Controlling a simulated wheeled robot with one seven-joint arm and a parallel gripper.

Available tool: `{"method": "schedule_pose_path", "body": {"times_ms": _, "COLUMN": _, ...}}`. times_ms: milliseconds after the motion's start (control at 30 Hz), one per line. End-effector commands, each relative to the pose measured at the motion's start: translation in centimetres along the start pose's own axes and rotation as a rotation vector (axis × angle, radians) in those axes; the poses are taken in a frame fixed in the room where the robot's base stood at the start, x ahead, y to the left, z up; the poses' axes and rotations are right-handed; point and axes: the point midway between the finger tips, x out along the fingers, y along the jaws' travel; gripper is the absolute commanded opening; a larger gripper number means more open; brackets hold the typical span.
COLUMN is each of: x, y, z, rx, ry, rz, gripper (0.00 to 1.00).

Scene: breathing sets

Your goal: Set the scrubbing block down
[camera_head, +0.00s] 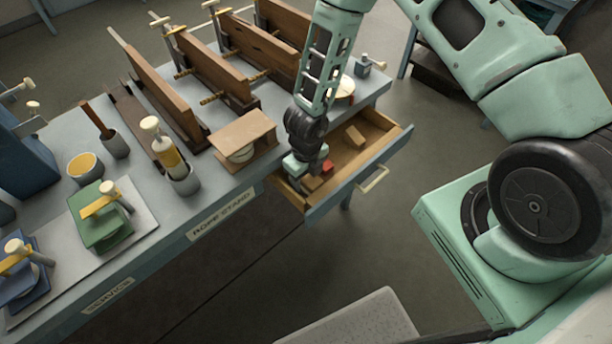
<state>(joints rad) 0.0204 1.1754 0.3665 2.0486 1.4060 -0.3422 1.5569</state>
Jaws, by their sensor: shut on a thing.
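My gripper (309,173) reaches down into the open drawer (375,158) at the right end of the workbench. It is shut on a small reddish-brown block (312,184), which I take to be the scrubbing block. The gripper hides much of the block, and I cannot tell whether it touches the drawer floor. A small red piece (327,166) shows just right of the fingers; I cannot tell whether it belongs to the same block.
The drawer front has a pale handle (374,179). Bare drawer floor shows around the wooden block.

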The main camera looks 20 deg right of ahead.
Motion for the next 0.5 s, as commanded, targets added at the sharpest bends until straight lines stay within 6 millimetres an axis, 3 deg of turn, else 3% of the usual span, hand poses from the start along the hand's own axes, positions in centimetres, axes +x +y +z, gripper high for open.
{"method": "schedule_pose_path", "body": {"times_ms": 100, "x": 0.46, "y": 0.01, "z": -0.01, "rx": 0.0, "ry": 0.0, "rz": 0.0, "gripper": 0.25}}
{"method": "schedule_pose_path", "body": {"times_ms": 133, "x": 0.36, "y": 0.01, "z": -0.01, "rx": 0.0, "ry": 0.0, "rz": 0.0, "gripper": 0.6}}
{"method": "schedule_pose_path", "body": {"times_ms": 167, "x": 0.31, "y": 0.0, "z": -0.01, "rx": 0.0, "ry": 0.0, "rz": 0.0, "gripper": 0.63}}
{"method": "schedule_pose_path", "body": {"times_ms": 500, "x": -0.07, "y": 0.01, "z": -0.01, "rx": 0.0, "ry": 0.0, "rz": 0.0, "gripper": 0.63}}
